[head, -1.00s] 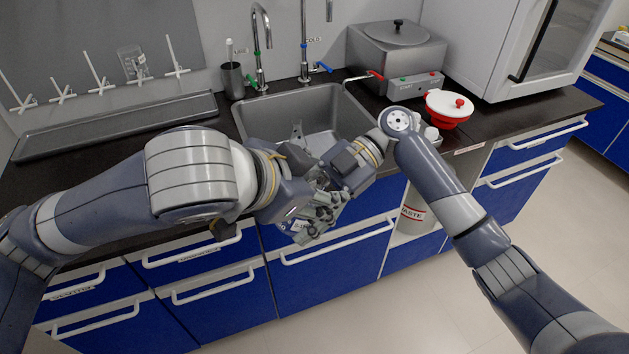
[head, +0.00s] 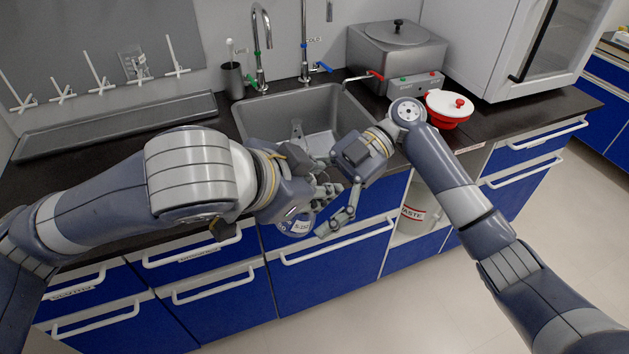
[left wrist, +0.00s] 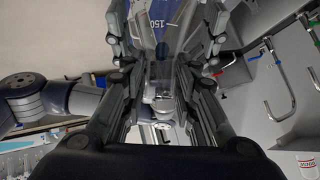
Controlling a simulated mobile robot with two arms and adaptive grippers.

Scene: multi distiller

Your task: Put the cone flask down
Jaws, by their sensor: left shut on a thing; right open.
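The cone flask (head: 296,226) is clear, with blue and white markings. It hangs in front of the blue drawers in the head view, partly hidden by my left gripper (head: 325,190). In the left wrist view my left gripper (left wrist: 162,62) is shut on the flask (left wrist: 157,22), with fingers on both sides of its narrow part and a 150 mark showing. My right gripper (head: 338,215) is open and empty, just right of the flask, with a small gap seeming to lie between them.
A steel sink (head: 352,122) lies behind the grippers. A white peg rack (head: 98,75) with one piece of glassware stands above a grey drip tray (head: 120,124) on the dark counter. A steel bath (head: 397,55) and a red-and-white bowl (head: 449,108) are at the right.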

